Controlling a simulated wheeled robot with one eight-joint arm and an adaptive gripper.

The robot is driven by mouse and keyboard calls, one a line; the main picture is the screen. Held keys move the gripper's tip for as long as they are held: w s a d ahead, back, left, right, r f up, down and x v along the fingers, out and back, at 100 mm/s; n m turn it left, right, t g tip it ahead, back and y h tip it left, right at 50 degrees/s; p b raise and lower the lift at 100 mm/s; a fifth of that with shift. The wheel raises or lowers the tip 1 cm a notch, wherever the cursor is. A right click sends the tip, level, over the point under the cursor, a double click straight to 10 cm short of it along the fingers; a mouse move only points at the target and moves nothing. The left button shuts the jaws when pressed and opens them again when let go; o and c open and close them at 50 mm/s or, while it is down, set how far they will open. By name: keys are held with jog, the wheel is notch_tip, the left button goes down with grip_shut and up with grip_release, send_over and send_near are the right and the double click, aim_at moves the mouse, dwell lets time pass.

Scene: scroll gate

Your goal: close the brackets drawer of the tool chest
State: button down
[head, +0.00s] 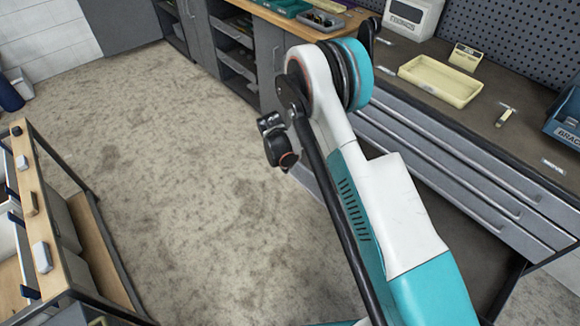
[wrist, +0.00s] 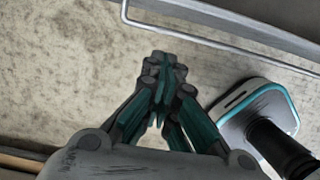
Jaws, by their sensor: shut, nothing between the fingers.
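The tool chest's grey drawer fronts (head: 455,165) run under the dark worktop at the right of the head view, with long bar handles. My arm hides their left part, and I cannot tell which drawer is the brackets one or how far any stands out. In the wrist view a pale bar handle (wrist: 205,43) crosses the top on a grey front (wrist: 215,14). My gripper (wrist: 163,62) is shut and empty, its tips below the bar in the picture and seemingly apart from it. The gripper cannot be made out in the head view.
A blue bin (head: 567,118) lettered "BRAC" and a cream tray (head: 440,80) stand on the worktop (head: 500,130). A wood-topped cart (head: 45,230) stands at the left. Open floor (head: 190,180) lies between it and the chest. My base shows at the right of the wrist view.

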aim_at(299, 170)
jog(key=shift+w+d+f+b, duration=0.6)
jog(key=shift+d+f+b, duration=0.2)
jog(key=shift+f, duration=0.5)
jog(key=shift+w+d+f+b, duration=0.65)
jog(key=shift+d+f, duration=0.15)
jog(key=shift+f, duration=0.55)
jog(key=shift+w+d+f+b, duration=0.55)
jog(key=shift+d+f+b, duration=0.25)
jog(key=shift+f, duration=0.5)
jog(key=shift+d, duration=0.15)
